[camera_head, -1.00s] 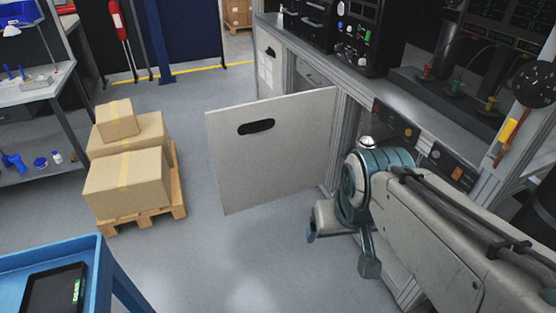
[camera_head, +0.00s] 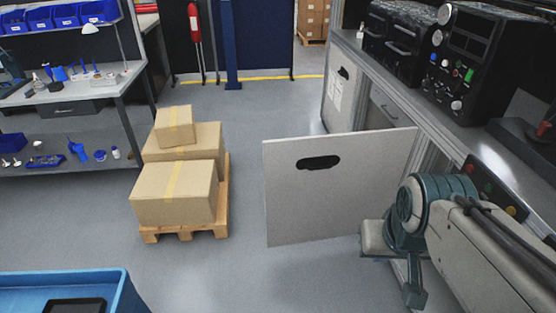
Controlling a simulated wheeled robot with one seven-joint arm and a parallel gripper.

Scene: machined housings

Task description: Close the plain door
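The plain door (camera_head: 340,200) is a light grey panel with a black oval hand slot (camera_head: 318,163). It stands open, swung out from the front of the workbench into the aisle. Its hinge side is at the right, by the bench frame. My gripper (camera_head: 390,278) is low in front of the door's lower right part, with its fingers apart and nothing seen between them. I cannot tell whether it touches the door. My wrist and forearm hide the door's lower right corner and part of the bench front.
A second door (camera_head: 340,95) with paper sheets on it is farther along the bench. A pallet (camera_head: 186,233) with stacked cartons (camera_head: 175,192) stands left of the open door. A blue cart (camera_head: 105,290) is at the front left. Bare floor lies between the pallet and the door.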

